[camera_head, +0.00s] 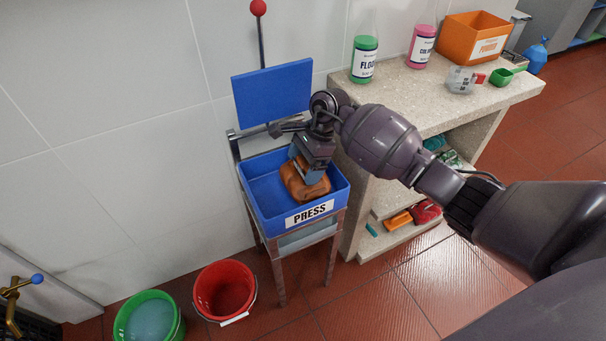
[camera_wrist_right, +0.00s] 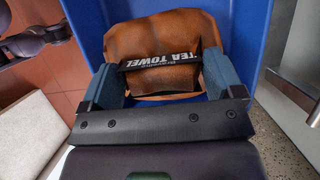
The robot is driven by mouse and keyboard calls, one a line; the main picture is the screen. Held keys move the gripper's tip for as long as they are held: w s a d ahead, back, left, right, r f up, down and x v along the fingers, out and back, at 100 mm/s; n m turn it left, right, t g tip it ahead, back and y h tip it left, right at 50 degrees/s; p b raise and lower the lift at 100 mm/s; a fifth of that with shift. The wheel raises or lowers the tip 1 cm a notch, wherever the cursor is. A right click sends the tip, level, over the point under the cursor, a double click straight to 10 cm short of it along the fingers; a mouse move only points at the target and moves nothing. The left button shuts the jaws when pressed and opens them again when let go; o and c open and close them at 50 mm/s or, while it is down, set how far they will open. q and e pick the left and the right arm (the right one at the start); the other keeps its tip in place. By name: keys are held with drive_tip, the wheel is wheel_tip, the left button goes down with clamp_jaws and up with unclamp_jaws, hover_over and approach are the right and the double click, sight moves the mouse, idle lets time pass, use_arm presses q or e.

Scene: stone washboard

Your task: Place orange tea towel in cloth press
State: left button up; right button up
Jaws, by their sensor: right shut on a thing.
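The orange tea towel (camera_head: 303,184) is folded and lies inside the blue tray of the cloth press (camera_head: 262,213), towards its right side. My right gripper (camera_head: 308,172) reaches down into the tray and is shut on the towel. In the right wrist view the towel (camera_wrist_right: 160,42) shows between the two fingers (camera_wrist_right: 165,85), with its black "TEA TOWEL" label facing the camera. The press's blue plate (camera_head: 272,92) is raised above the tray, with a red-knobbed lever (camera_head: 258,8) behind it. My left gripper is not in view.
A stone counter (camera_head: 408,92) stands right of the press, bearing a green bottle (camera_head: 364,60), a pink bottle (camera_head: 421,46) and an orange box (camera_head: 474,38). Red (camera_head: 224,290) and green (camera_head: 148,318) buckets stand on the floor at front left.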

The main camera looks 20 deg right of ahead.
sight(304, 175)
wheel_tip(304, 175, down, 4)
drive_tip(key=shift+s+b, duration=0.1)
drive_tip(key=shift+b, duration=0.35)
drive_tip(key=shift+f, duration=0.2)
drive_tip(key=shift+r, duration=0.2)
drive_tip(key=shift+f, duration=0.2)
drive_tip(key=o, duration=0.7)
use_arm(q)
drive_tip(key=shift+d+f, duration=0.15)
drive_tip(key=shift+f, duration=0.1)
